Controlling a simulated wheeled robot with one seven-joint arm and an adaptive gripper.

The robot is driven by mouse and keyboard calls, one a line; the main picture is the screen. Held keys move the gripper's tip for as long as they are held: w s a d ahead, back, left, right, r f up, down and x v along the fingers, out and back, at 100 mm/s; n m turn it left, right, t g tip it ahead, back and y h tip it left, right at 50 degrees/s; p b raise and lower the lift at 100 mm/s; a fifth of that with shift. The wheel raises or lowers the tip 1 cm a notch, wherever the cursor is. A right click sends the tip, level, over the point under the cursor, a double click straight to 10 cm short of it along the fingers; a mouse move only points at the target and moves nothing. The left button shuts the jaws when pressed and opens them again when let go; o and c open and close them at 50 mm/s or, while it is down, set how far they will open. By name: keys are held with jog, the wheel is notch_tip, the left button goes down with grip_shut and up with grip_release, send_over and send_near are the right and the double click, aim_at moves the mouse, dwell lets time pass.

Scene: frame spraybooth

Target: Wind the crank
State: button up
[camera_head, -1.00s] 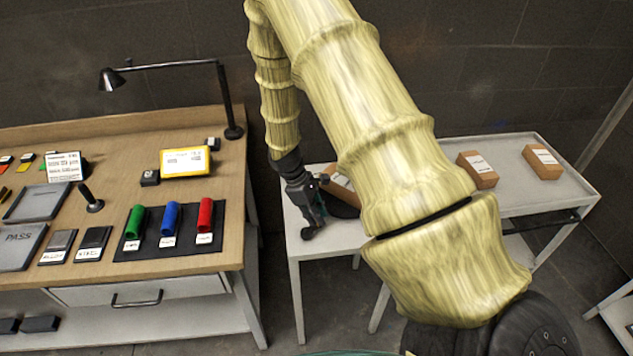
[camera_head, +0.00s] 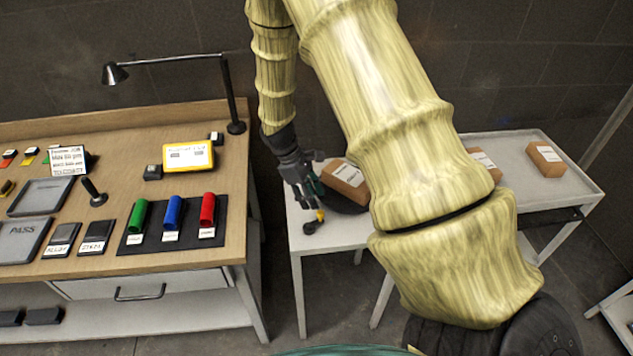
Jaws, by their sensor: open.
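The crank (camera_head: 311,228) appears as a small dark knob with a yellow piece beside it, low on the left end of the white table. Its link to anything else is hard to make out. A round black plate (camera_head: 340,204) lies just right of it, with a brown box (camera_head: 346,180) on or over it; my arm covers part of both. My gripper (camera_head: 308,184) is dark, points down, and is open behind and above the crank. A gap shows between it and the knob. Its fingertips are small and partly merge with a dark green part there.
The white table (camera_head: 310,243) carries more brown boxes (camera_head: 545,158) to the right. A wooden workbench (camera_head: 225,170) stands at left, with a black lamp (camera_head: 235,127) and red, blue and green cylinders (camera_head: 172,212) on a dark mat. A floor gap separates bench and table.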

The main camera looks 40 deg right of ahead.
jog(key=v, duration=0.5)
jog(key=shift+w+a+r, duration=0.1)
jog(key=shift+w+r, duration=0.1)
jog(key=shift+r, duration=0.15)
jog(key=shift+f, duration=0.1)
